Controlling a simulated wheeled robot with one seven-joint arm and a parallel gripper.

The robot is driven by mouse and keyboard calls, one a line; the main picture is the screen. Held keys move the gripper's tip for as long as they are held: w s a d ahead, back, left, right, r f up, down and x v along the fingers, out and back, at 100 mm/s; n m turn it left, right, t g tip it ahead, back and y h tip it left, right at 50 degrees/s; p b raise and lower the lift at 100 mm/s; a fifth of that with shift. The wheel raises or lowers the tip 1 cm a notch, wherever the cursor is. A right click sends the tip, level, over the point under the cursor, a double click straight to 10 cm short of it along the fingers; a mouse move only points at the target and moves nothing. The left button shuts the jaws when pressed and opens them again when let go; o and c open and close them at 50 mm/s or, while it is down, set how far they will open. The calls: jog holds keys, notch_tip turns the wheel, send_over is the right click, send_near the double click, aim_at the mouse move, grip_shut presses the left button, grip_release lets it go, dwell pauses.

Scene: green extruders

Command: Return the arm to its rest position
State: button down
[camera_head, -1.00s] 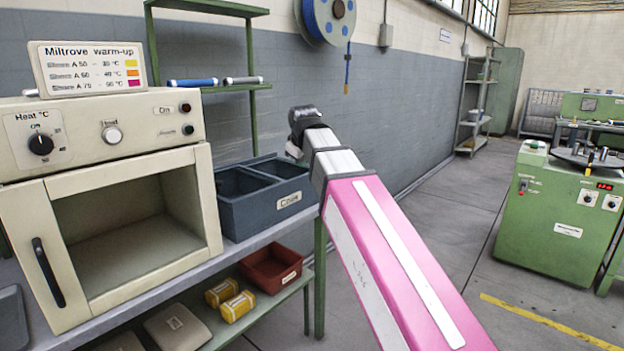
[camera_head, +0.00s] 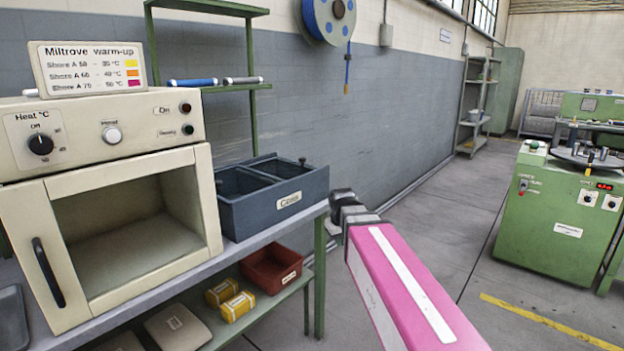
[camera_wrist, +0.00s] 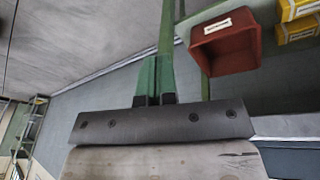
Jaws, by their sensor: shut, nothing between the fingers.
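My arm, with its pink and white link, reaches up from the bottom right in the head view and ends in a dark wrist part beside the right end of the bench (camera_head: 262,243). The fingers cannot be made out there. The red bin also shows on the lower shelf in the head view (camera_head: 271,269).
A blue-grey divided bin (camera_head: 290,199) sits on the bench near my wrist. An oven (camera_head: 120,200) with an open, empty-looking cavity stands left of it. Yellow packs (camera_head: 238,306) lie on the lower shelf. A green machine (camera_head: 562,215) stands at the right, with open floor between.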

jog(key=s+d+f+m+g, duration=0.1)
jog(key=s+d+f, duration=0.3)
jog(key=f, duration=0.5)
jog(key=s+d+f+m+g, duration=0.2)
jog(key=s+d+f, duration=0.3)
jog(key=s+f, duration=0.3)
jog(key=shift+d+f+m, duration=0.3)
jog(key=shift+f+m, duration=0.45)
jog(key=shift+m, duration=0.15)
jog(key=shift+s, duration=0.1)
